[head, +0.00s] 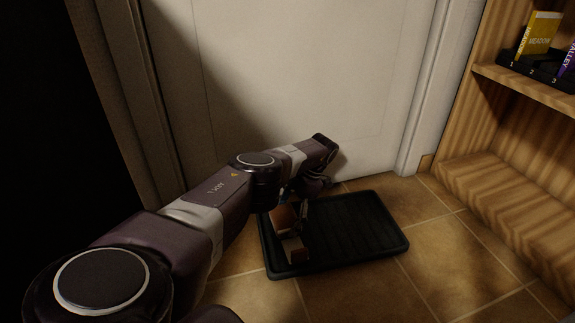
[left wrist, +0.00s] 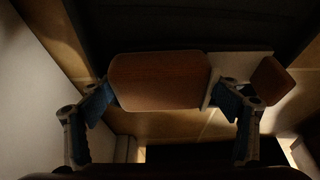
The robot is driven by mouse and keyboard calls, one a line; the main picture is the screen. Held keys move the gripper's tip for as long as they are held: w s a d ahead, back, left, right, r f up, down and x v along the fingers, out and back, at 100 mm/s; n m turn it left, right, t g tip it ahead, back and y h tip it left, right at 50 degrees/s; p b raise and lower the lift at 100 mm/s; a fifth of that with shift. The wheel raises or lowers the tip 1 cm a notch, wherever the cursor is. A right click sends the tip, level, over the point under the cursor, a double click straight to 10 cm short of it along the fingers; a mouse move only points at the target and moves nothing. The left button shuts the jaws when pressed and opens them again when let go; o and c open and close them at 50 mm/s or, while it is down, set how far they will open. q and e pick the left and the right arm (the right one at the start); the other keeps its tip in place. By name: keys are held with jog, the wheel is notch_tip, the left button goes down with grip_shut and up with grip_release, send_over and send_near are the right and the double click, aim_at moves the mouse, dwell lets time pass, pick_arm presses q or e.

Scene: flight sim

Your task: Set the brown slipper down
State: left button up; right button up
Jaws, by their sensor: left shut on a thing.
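The brown slipper (head: 285,217) shows in the head view below my left gripper (head: 300,197), over the left part of a black tray. In the left wrist view the slipper (left wrist: 160,72) has a wide brown part between the two fingers, with a pale part and a smaller brown end to the right. My left gripper (left wrist: 162,92) is shut on the slipper, one finger on each side. I cannot tell whether the slipper touches the tray. My arm and gripper hide some of it in the head view. My right gripper is not in view.
The black tray (head: 352,228) lies on the tiled floor (head: 440,235) before a white door (head: 300,80). Its middle and right are bare. A wooden shelf unit (head: 510,185) stands at the right, with a black holder and books (head: 540,35) on its upper shelf.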

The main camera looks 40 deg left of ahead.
pick_arm(q)
jog(key=shift+r, duration=0.1)
jog(key=o, duration=1.2)
jog(key=p+v, duration=0.2)
jog(key=v, duration=0.4)
jog(key=shift+w+d+r, duration=0.1)
jog(key=shift+w+r, duration=0.05)
jog(key=shift+r, duration=0.1)
jog(key=v, duration=0.5)
jog(key=shift+r+b, duration=0.2)
jog(key=shift+b, duration=0.1)
